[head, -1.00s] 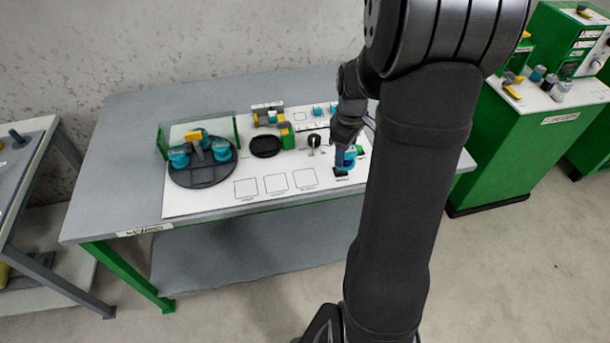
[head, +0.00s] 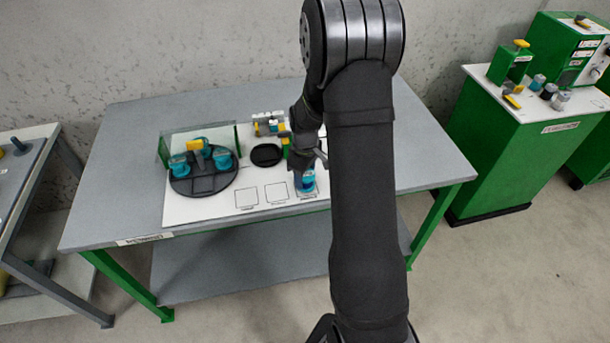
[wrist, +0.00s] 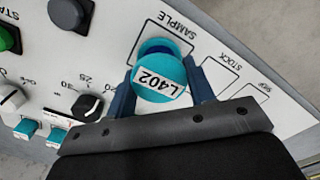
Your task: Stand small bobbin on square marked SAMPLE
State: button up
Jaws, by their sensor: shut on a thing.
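The small bobbin (wrist: 160,78) is teal with a white label reading L402 on its top. My gripper (wrist: 162,90) is shut on it, one finger on either side. The square marked SAMPLE (wrist: 184,40) lies under the bobbin in the wrist view, partly hidden by it. The bobbin's darker blue lower end shows within the outline. I cannot tell whether it touches the board. In the head view the bobbin (head: 306,183) appears upright at the rightmost of three squares, below my gripper (head: 303,168).
Squares marked STOCK (wrist: 219,78) and SHIP (wrist: 252,100) lie beside SAMPLE, empty. A dark round carrier (head: 205,183) with teal bobbins stands at the left of the board. A black knob (wrist: 87,105) and teal switches (wrist: 25,129) are near my gripper.

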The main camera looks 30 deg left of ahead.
jog(key=shift+f, duration=0.25)
jog(key=o, duration=1.1)
jog(key=shift+f, duration=0.15)
notch_tip(320, 180, up, 12)
jog(key=shift+r, duration=0.2)
jog(key=shift+f, duration=4.35)
